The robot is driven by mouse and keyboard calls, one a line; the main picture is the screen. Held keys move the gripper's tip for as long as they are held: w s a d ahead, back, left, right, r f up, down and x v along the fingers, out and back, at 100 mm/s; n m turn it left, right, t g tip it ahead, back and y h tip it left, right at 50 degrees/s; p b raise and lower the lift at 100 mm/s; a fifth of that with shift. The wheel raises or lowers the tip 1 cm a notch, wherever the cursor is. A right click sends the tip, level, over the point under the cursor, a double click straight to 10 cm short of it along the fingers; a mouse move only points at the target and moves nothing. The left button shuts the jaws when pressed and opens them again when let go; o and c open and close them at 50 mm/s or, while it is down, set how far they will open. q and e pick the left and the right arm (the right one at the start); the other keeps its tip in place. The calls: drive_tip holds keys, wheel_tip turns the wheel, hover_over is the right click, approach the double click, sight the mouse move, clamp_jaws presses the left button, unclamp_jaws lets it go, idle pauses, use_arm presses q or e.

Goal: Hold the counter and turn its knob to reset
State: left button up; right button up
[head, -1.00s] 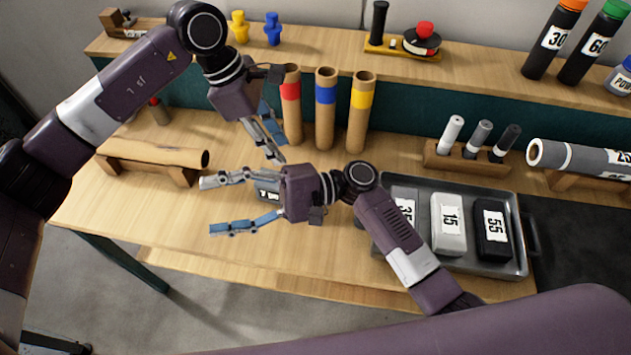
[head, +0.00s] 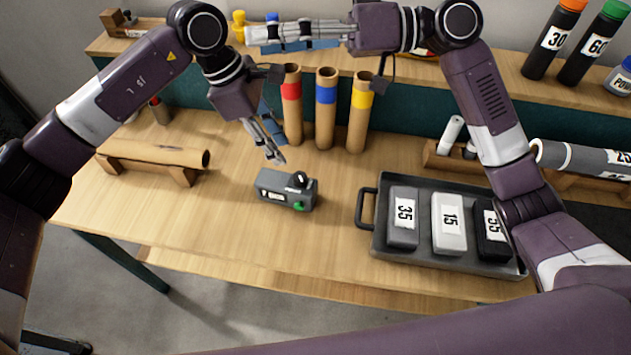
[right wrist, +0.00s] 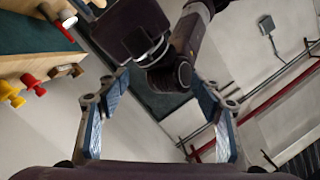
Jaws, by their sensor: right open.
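The counter (head: 275,192) is a small grey box on the wooden table, with a white display on its front. It has a black knob (head: 300,179) and a green button (head: 299,206) at its right end. My left gripper (head: 281,152) points down just behind the counter and looks apart from it; its fingers overlap in this view, so their opening is unclear. My right gripper (head: 258,40) is raised high, pointing left across the back shelf, away from the counter. The right wrist view shows it open and empty (right wrist: 161,80).
A dark tray (head: 378,238) with labelled blocks is right of the counter. Tubes with red, blue and yellow bands (head: 326,110) stand behind it. A roll on a wooden stand (head: 150,154) lies left. The table around the counter is clear.

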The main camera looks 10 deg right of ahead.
drive_tip(key=w+d+f+t+h, duration=0.4)
drive_tip(key=w+d+f+t, duration=0.15)
drive_tip(key=w, duration=0.35)
drive_tip(key=w+d+f+t+h, duration=0.4)
drive_tip(key=w+d+t, duration=0.2)
drive_tip(key=w, duration=0.2)
drive_tip(key=w+d+r+n+t+h, duration=0.1)
drive_tip(key=d+n+t+h, duration=0.1)
drive_tip(key=d+n+t, duration=0.4)
drive_tip(key=s+a+f+n+g+y, duration=0.15)
drive_tip(key=s+a+n+y, duration=0.35)
drive_tip(key=n, duration=0.9)
drive_tip(key=n+g, duration=1.2)
drive_tip(key=n, duration=0.8)
approach(286, 184)
drive_tip(key=shift+w+a+f, duration=0.85)
drive_tip(key=shift+w+a, duration=0.1)
drive_tip(key=shift+w, duration=0.1)
drive_tip(key=shift+a+f, duration=0.1)
drive_tip(key=shift+f, duration=0.15)
drive_tip(key=x, duration=0.7)
drive_tip(key=shift+a, duration=0.25)
